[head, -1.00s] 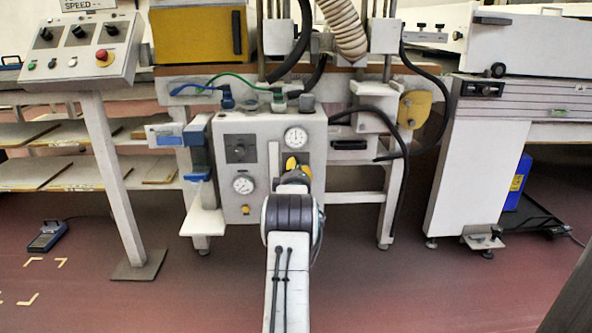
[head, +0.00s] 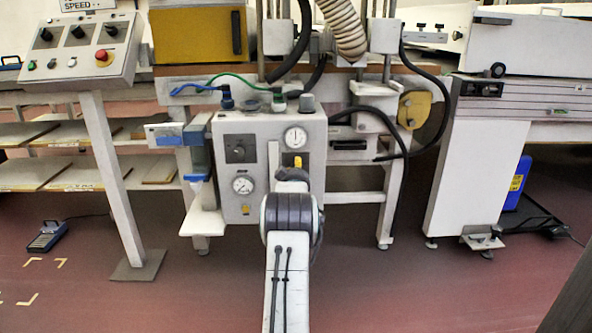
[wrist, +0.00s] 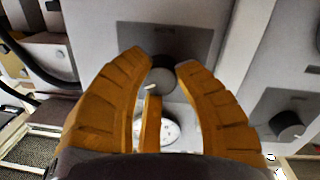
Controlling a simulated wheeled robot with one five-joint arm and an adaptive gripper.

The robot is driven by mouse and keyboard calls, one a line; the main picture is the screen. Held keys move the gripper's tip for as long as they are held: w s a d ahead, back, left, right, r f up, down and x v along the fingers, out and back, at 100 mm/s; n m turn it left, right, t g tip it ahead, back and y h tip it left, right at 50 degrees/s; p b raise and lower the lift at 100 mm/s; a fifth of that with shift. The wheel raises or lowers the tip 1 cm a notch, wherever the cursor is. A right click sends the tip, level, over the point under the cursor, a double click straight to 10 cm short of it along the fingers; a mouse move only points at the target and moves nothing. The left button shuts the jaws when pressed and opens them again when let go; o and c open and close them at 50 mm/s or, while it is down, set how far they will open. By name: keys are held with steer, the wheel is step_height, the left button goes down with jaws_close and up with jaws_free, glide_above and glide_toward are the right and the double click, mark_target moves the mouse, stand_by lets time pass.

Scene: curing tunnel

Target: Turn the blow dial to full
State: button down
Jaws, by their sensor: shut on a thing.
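A round dark dial (wrist: 165,79) sits on a dark plate (wrist: 163,42) of the grey control box (head: 267,207). My gripper's yellow fingers (wrist: 163,60) close around this dial in the wrist view. A small pale mark shows near its edge, but the lettering on the plate is too small to read. In the head view my gripper (head: 298,162) reaches the box front, and my arm hides this dial. A second dark dial (head: 239,151) stands free on the left of the box; it also shows at right in the wrist view (wrist: 287,126).
An upper gauge (head: 295,138) and a lower gauge (head: 243,184) sit on the box front. A yellow button (head: 246,209) lies below. A post-mounted speed panel (head: 80,50) stands at left. Black hoses hang at right. The red floor (head: 180,300) in front is mostly clear.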

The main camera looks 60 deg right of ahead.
steer(key=shift+m, duration=0.5)
steer(key=c, duration=0.9)
jaws_free()
steer(key=shift+w, duration=0.1)
steer(key=shift+v, duration=6)
